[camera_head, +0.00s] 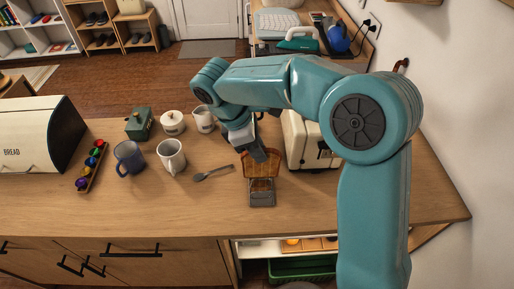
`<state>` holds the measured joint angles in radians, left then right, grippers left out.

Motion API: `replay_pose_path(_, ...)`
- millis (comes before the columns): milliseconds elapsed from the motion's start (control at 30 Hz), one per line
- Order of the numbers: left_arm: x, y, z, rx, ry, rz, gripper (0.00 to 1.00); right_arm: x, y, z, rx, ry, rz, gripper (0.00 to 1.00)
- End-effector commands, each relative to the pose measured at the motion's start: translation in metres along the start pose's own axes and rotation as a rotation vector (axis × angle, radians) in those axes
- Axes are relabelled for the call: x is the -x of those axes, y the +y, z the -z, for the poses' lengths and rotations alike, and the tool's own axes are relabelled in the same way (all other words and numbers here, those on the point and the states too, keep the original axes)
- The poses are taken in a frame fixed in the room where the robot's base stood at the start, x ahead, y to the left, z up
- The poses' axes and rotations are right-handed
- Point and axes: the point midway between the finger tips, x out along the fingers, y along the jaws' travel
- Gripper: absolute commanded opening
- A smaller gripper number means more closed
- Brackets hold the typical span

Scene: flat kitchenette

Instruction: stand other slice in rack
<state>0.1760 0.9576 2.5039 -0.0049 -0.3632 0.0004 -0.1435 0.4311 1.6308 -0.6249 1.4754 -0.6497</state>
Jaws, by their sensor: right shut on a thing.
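My right gripper (260,154) points down and is shut on a browned bread slice (261,168). The slice is upright, with its lower edge at the toast rack (262,199), a small grey metal rack near the counter's front edge. I cannot tell whether the slice rests in a slot or is just above it. Whether another slice stands in the rack is too small to tell. The cream toaster (298,147) stands to the right of the gripper, partly hidden by my right arm. My left gripper is not in view.
A bread box (35,135) stands far left. The counter (190,213) is clear in front of the mugs.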

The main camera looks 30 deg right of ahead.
Motion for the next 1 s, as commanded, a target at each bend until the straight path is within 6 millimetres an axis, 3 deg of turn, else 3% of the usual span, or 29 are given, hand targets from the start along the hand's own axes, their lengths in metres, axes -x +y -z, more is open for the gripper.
replay_pose_path(367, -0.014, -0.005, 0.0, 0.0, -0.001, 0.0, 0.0, -0.014, -0.005, 0.004, 0.001, 0.0, 0.0, 0.0)
replay_pose_path(733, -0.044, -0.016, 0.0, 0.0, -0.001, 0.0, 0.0, -0.044, -0.003, 0.018, 0.0, 0.0, 0.0, 0.0)
replay_pose_path(1000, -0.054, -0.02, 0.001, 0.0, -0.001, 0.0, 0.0, -0.063, -0.001, 0.028, 0.001, -0.001, 0.001, 0.0)
